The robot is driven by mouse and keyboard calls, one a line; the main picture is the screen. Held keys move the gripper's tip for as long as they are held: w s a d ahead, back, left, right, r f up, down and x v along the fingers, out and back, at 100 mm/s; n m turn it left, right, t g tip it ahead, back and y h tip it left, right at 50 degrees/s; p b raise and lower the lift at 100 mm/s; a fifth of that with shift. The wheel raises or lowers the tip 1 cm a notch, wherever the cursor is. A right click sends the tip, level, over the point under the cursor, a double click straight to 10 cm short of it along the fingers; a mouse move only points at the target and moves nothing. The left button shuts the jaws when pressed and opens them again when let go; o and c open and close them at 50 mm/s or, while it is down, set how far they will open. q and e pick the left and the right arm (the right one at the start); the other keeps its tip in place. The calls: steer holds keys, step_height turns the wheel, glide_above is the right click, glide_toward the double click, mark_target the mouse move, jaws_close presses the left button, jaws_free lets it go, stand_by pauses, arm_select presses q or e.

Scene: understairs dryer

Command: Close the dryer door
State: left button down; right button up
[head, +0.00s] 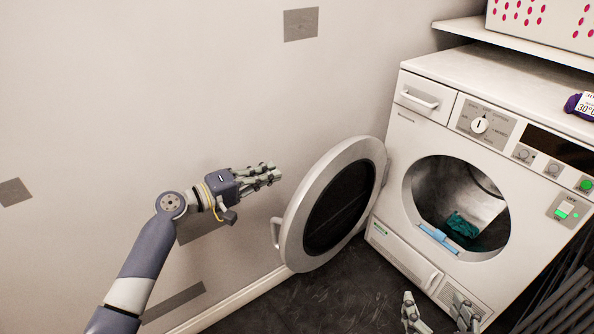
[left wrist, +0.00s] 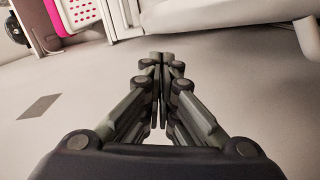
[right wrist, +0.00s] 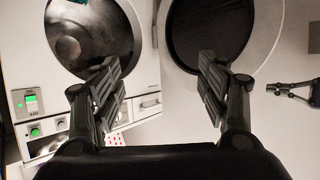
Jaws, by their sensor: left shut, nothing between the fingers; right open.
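The white dryer (head: 410,165) stands at the right of the head view. Its round door (head: 295,225) is swung wide open to the left, with a handle (head: 276,232) on its far-left rim. A teal cloth (head: 462,224) lies in the drum. My left gripper (head: 277,176) is shut and empty, in front of the wall, just left of the door's upper rim. In the left wrist view its fingers (left wrist: 162,58) are pressed together. My right gripper (head: 440,312) is open and empty, low in front of the dryer. In the right wrist view, the open door (right wrist: 262,60) shows beyond its fingers (right wrist: 160,75).
A shelf (head: 480,35) with a pink-dotted white basket (head: 550,22) is above the dryer. Dark slatted things (head: 560,285) are at the lower right. The dark floor (head: 290,305) below the door is clear.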

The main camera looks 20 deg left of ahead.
arm_select(q)
steer(key=b+x, duration=0.1)
steer(key=x, duration=0.8)
steer(key=shift+w+d, duration=0.2)
steer(key=shift+w, duration=0.05)
arm_select(e)
step_height(320, 180, up, 6)
steer(key=w+a+t+y, duration=0.1)
steer(key=w+t, duration=0.1)
steer(key=t, duration=0.1)
steer(key=shift+a, duration=0.2)
